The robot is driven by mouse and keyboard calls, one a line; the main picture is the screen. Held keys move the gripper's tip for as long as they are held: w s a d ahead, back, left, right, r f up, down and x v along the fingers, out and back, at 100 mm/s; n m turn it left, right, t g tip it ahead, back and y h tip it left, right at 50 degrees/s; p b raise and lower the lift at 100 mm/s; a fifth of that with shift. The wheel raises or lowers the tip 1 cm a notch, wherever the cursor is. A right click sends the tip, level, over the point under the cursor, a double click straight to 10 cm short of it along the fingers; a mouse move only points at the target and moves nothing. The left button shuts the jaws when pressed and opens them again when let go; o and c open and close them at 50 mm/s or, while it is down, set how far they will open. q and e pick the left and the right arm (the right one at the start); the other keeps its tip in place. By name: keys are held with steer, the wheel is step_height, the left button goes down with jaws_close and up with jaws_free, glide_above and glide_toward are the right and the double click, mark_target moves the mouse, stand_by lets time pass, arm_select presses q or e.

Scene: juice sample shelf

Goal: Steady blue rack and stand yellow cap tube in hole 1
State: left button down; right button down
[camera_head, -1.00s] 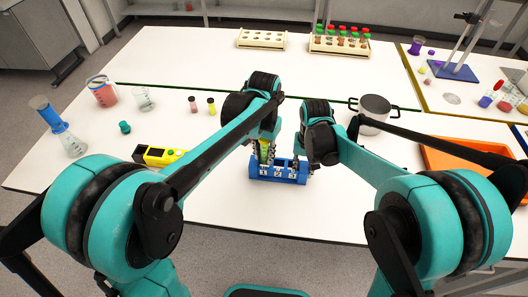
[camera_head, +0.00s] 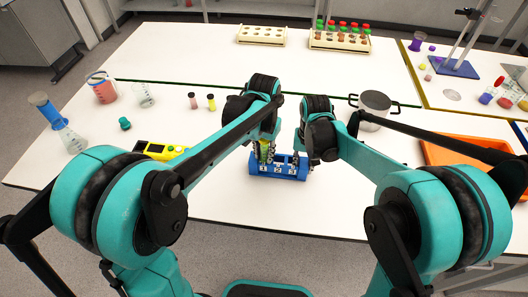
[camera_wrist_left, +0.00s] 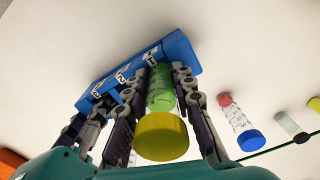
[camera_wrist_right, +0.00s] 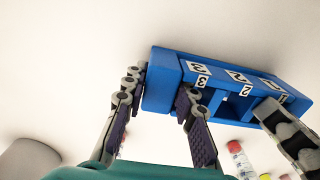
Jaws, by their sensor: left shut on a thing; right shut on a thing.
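The blue rack (camera_head: 277,177) stands on the white bench, with labels 1, 2 and 3 along it. My right gripper (camera_wrist_right: 160,88) is shut on the rack's end beside label 3. The tube has a yellow cap (camera_wrist_left: 162,137) and a green body (camera_wrist_left: 161,88). My left gripper (camera_wrist_left: 157,84) is shut around the tube's body. The tube's lower end is at the rack's label 1 end, roughly upright in the head view. How deep it sits in hole 1 is hidden by the fingers and rack.
A metal pot (camera_head: 374,110) and orange tray (camera_head: 455,153) are at the right. The bench in front of the rack is clear.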

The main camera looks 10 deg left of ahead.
arm_select(q)
steer(key=shift+r, duration=0.1)
steer(key=shift+r, duration=0.9)
steer(key=shift+f, duration=1.1)
steer(key=shift+r, duration=0.2)
steer(key=shift+r, duration=0.9)
steer(key=shift+f, duration=1.05)
steer(key=shift+r, duration=0.15)
steer(key=shift+r, duration=0.9)
